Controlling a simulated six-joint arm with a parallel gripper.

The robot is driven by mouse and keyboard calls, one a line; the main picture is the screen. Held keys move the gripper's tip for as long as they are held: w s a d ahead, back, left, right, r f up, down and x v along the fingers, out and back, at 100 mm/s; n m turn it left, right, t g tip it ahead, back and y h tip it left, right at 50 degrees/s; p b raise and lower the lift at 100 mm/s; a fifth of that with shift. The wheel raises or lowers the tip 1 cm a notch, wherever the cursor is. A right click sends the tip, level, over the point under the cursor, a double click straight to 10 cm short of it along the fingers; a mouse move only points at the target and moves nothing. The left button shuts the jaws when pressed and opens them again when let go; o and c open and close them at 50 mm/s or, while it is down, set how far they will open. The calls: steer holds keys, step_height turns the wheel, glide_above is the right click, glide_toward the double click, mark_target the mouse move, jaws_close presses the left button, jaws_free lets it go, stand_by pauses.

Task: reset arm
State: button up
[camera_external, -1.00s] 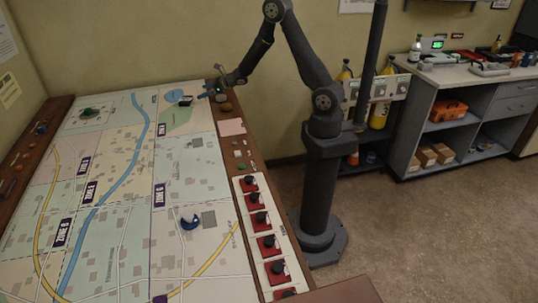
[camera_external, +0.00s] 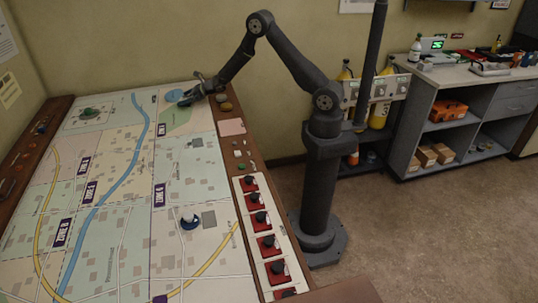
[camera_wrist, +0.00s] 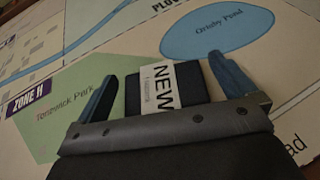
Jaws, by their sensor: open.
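My gripper (camera_external: 187,99) is low over the far right part of the map table in the external view. In the wrist view my gripper (camera_wrist: 162,68) is open, with one blue finger at each side. A dark block (camera_wrist: 194,82) with a white label (camera_wrist: 160,86) reading "NEW" sits between the fingers. Gaps show on both sides of it, and its near end is hidden by the gripper body. The block lies at the edge of the green Tonawick Park area (camera_wrist: 55,125), near the blue pond (camera_wrist: 217,28). I cannot tell its height in the external view.
The map board (camera_external: 120,180) fills the table. A white-and-blue round piece (camera_external: 190,221) stands on it. Red switches (camera_external: 262,222) line its right edge. Small round items (camera_external: 224,103) lie on the wooden border beside my gripper. The air above the map is clear.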

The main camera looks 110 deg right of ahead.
steer(key=shift+r, duration=0.65)
steer(key=shift+f, duration=0.15)
